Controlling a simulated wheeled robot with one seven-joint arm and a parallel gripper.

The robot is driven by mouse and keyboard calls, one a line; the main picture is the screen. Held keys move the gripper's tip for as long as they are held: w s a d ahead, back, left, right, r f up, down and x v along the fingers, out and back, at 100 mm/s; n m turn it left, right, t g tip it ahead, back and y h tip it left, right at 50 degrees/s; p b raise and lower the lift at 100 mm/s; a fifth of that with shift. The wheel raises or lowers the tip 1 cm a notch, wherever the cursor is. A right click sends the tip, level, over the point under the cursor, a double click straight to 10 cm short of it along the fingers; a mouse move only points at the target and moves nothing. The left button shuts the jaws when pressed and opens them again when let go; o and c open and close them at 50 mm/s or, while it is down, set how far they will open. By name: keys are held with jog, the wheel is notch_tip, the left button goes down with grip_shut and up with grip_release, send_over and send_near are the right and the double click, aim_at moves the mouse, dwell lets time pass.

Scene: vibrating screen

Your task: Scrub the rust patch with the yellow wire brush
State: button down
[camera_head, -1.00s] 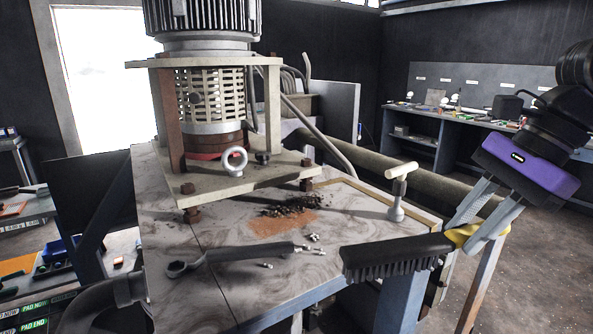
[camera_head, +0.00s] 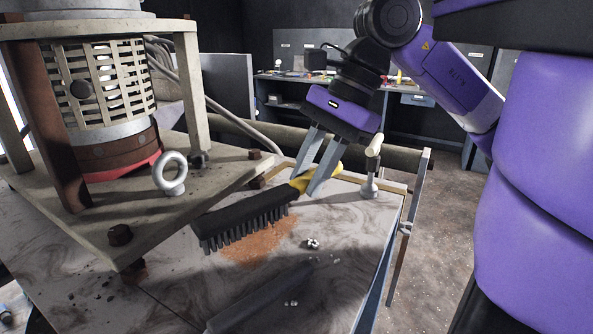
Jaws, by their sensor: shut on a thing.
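My gripper (camera_head: 312,188) is shut on the yellow handle of the wire brush (camera_head: 243,217). The yellow handle end (camera_head: 327,176) shows between and beyond the fingers. The brush's black head points left with its dark bristles facing down. In the picture it lies over the upper part of the orange-brown rust patch (camera_head: 262,246) on the stained table top. I cannot tell whether the bristles touch the surface. The dark debris seen earlier on the patch is hidden behind the brush.
The machine's base plate (camera_head: 215,172), with an eye bolt (camera_head: 170,173) and corner bolts, stands close left of the brush. A T-handled tool (camera_head: 371,165) stands at the right.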

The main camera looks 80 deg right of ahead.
jog(key=shift+w+f+b, duration=0.1)
jog(key=shift+f+b, duration=0.05)
jog(key=shift+b, duration=0.45)
jog(key=shift+a+f+b, duration=0.1)
jog(key=shift+f+b, duration=0.2)
jog(key=shift+b, duration=0.1)
notch_tip(320, 180, down, 4)
jog(key=b, duration=0.4)
jog(key=shift+b, duration=0.4)
jog(key=shift+f+b, duration=0.55)
jog(key=shift+b, duration=0.2)
jog(key=shift+s+d+f+b, duration=0.1)
jog(key=shift+s+d+b, duration=0.15)
jog(key=shift+d, duration=0.4)
jog(key=shift+s+d+f+b, duration=0.15)
jog(key=shift+d+b, duration=0.15)
jog(key=shift+d, duration=0.35)
jog(key=shift+s+d+r+b, duration=0.1)
jog(key=shift+s+d+b, duration=0.15)
jog(key=shift+d, duration=0.4)
jog(key=shift+s+d+b, duration=0.2)
jog(key=shift+d, duration=0.65)
jog(key=shift+s+d+b, duration=0.15)
jog(key=shift+s+d, duration=0.1)
jog(key=shift+d, duration=0.55)
jog(key=shift+s+d+b, duration=0.2)
jog(key=shift+d, duration=0.65)
